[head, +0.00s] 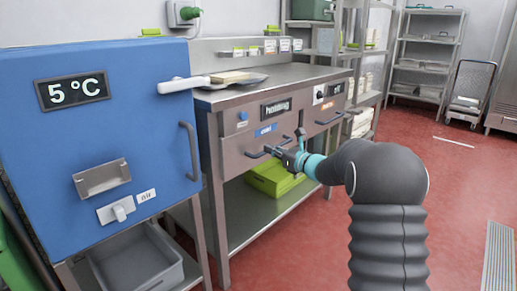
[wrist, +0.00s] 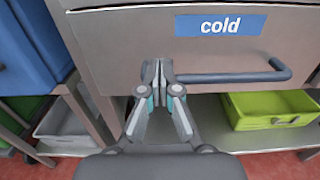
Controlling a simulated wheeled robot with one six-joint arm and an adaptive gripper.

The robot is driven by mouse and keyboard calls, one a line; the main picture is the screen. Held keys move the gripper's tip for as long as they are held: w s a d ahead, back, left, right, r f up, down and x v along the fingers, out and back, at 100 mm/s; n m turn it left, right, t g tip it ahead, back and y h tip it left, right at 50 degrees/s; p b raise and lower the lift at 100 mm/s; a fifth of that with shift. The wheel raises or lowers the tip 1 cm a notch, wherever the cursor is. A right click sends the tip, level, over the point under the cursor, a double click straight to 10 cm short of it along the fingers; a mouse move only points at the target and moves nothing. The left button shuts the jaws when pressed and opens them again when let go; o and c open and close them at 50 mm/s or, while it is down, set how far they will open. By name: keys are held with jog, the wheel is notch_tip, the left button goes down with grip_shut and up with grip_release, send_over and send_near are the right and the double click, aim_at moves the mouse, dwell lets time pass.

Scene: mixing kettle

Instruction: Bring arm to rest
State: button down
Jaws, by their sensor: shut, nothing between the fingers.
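My gripper (wrist: 157,68) is shut and empty, its fingertips together, in front of the steel drawer labelled "cold" (wrist: 120,40). The drawer's dark bar handle (wrist: 235,77) runs to the right of the fingertips in the wrist view. I cannot tell whether the fingers touch its left end. In the head view my gripper (head: 284,152) is held out at the front of the steel counter (head: 290,80), close to the drawer handles. My arm reaches forward from the lower right, away from my body. The drawer front looks flush with the counter.
A blue cabinet (head: 130,150) reading 5 °C stands at the left. A white-handled utensil (head: 185,86) lies on the counter's near end. A green crate (head: 275,180) and a grey bin (head: 135,268) sit below. Red floor (head: 460,190) is open at the right.

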jog(key=v, duration=0.6)
jog(key=s+a+f+n+g, duration=0.2)
jog(key=s+f+n+g, duration=0.3)
jog(key=s+f+n, duration=0.4)
jog(key=s+a+f+n+g+h, duration=0.1)
jog(key=s+f+n+g+h, duration=0.3)
jog(key=s, duration=0.6)
jog(key=s+d+r+n+h, duration=0.1)
jog(key=s+r+n+h, duration=0.1)
jog(key=s, duration=0.7)
jog(key=s+d+r+n+t+h+p, duration=0.1)
jog(key=s+d+r+n+h, duration=0.1)
jog(key=s+r+n, duration=0.3)
jog(key=s+d+r+n+h+p, duration=0.1)
jog(key=s+r+n+h, duration=0.2)
jog(key=s+n, duration=0.4)
jog(key=shift+s+d+r+h, duration=0.35)
jog(key=shift+s+h, duration=0.25)
jog(key=shift+s, duration=2.5)
